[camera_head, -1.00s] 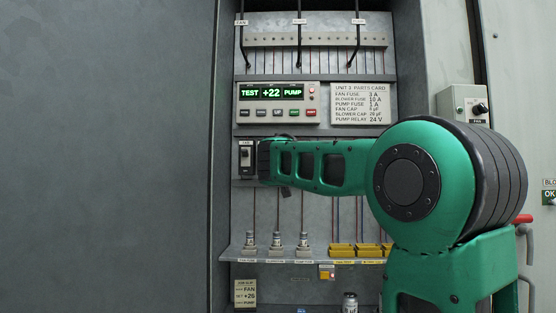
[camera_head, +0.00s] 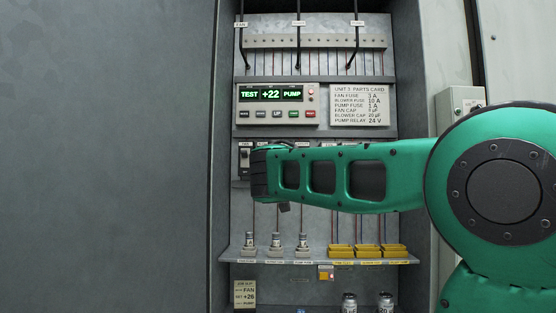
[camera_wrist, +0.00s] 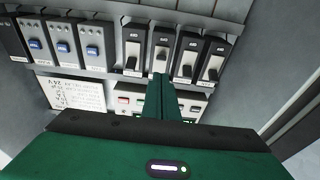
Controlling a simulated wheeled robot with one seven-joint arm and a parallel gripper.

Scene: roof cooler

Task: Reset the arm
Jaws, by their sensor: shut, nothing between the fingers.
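My gripper (camera_wrist: 160,84) shows in the wrist view with its two green fingers together and nothing between them. The fingers point toward a row of black switches (camera_wrist: 187,58) and overlap the test panel (camera_wrist: 126,101). I cannot tell the distance, but no contact is clear. In the head view my green arm reaches left across the open cabinet, and the gripper itself is hidden behind it. The test panel also shows in the head view (camera_head: 277,104), lit with TEST, +22 and PUMP.
A parts card (camera_head: 360,105) is right of the panel. Below, a shelf (camera_head: 318,261) bears several fuses (camera_head: 276,244) and yellow sockets (camera_head: 368,251). Two small cans (camera_head: 349,303) stand lower. A grey control box (camera_head: 457,100) is on the right. Cabinet walls flank the opening.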

